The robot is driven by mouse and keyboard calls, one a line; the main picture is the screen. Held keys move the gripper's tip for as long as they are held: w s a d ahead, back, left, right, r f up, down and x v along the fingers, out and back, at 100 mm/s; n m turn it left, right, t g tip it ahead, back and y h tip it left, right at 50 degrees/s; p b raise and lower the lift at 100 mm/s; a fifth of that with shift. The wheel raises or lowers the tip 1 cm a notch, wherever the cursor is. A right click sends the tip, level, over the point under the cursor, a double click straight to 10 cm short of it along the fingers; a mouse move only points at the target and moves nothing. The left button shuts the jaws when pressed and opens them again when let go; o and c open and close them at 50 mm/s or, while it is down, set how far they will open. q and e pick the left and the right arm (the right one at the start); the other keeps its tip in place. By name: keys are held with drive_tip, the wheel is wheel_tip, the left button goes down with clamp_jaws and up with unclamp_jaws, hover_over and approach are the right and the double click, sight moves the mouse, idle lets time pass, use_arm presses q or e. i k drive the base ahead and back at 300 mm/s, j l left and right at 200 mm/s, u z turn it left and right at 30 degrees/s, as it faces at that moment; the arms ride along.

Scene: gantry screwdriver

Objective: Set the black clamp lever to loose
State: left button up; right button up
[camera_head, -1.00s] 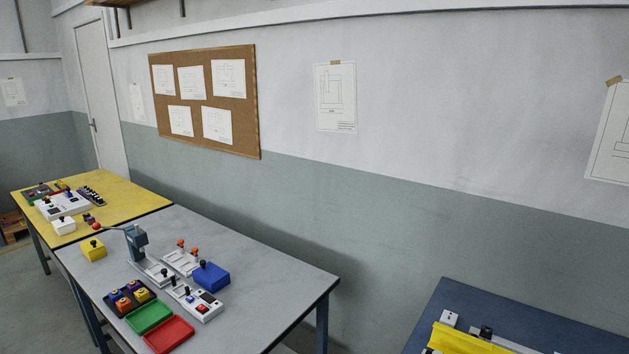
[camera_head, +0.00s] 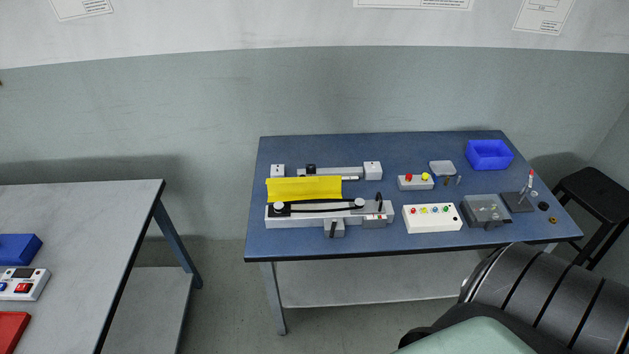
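On the blue table (camera_head: 262,240) stands a long, pale linear-rail device (camera_head: 290,222) with a yellow cover (camera_head: 304,190) behind its front rail. A small black upright lever (camera_head: 380,203) stands at the right end of that rail. Another dark piece (camera_head: 333,229) shows on the block at the front of the rail. I cannot tell for sure which is the clamp lever, and its setting is too small to read. Neither of my grippers is in view.
On the blue table are a white button panel (camera_head: 432,218), a small red-and-yellow button box (camera_head: 416,183), a grey box (camera_head: 487,211) and a blue bin (camera_head: 489,155). A black stool (camera_head: 597,195) stands right. A grey table (camera_head: 80,250) stands left, with open floor between.

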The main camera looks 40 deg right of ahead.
sight(333, 221)
drive_tip(key=i+j+z, duration=0.8)
drive_tip(key=i, duration=0.2)
